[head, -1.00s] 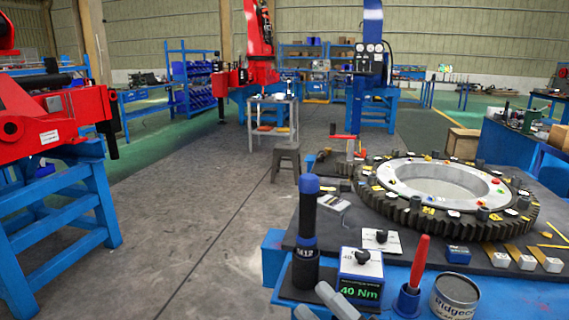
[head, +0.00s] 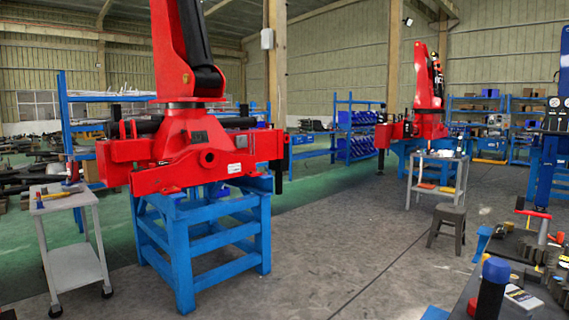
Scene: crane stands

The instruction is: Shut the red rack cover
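I cannot pick out a red rack cover for certain in the head view. A large red crane (head: 190,155) stands left of centre on a blue frame stand (head: 190,262). A second red crane (head: 428,85) stands further back on the right, with blue supports below it. Neither of my grippers is in view.
A grey trolley (head: 78,262) stands left of the near crane stand. Another trolley (head: 417,186) and a grey stool (head: 447,222) stand right of centre. A workbench edge with a blue-capped black tool (head: 490,290) is at lower right. Floor between is clear.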

